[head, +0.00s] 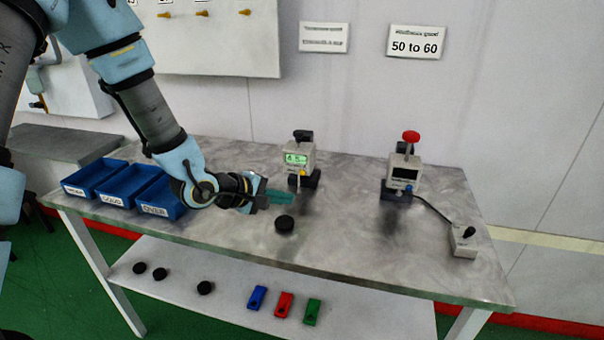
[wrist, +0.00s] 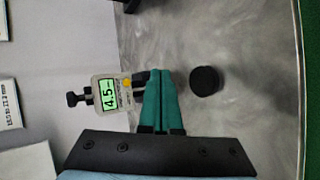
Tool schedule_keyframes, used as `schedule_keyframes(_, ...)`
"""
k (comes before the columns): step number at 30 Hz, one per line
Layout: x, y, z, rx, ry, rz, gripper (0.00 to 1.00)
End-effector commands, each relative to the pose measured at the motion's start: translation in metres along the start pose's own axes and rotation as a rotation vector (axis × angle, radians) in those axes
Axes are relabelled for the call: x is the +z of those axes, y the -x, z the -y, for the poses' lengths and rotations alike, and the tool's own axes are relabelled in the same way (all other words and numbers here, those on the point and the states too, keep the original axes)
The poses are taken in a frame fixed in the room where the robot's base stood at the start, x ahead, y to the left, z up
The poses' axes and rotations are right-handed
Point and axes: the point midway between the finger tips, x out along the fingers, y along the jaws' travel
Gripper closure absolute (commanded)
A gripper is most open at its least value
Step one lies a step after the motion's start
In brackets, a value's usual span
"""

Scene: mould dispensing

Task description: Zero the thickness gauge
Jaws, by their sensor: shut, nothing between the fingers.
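The thickness gauge (head: 297,160) stands upright at the back middle of the table, with a lit green display and a yellow button on its front. In the wrist view the gauge (wrist: 110,93) appears on its side, and its display reads about 4.5; any further digits are unclear. My gripper (head: 288,197) is shut and empty, with teal fingers, in front of the gauge and a little to its left. In the wrist view the fingertips (wrist: 159,73) appear close beside the gauge's button side; I cannot tell whether they touch it.
A black puck (head: 284,223) lies on the table (head: 350,240) in front of my gripper. A red-knobbed gauge (head: 403,172) with a cabled box (head: 463,241) stands right. Blue bins (head: 165,200) stand left. The lower shelf (head: 230,290) holds pucks and coloured tags.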

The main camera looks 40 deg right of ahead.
Motion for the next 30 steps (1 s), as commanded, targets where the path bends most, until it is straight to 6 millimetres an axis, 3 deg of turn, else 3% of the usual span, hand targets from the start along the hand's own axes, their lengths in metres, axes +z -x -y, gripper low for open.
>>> schedule_keyframes(18, -0.037, -0.05, -0.039, -0.001, 0.001, -0.001, 1.0)
schedule_keyframes(30, -0.043, -0.058, -0.042, -0.001, 0.0, -0.002, 1.0)
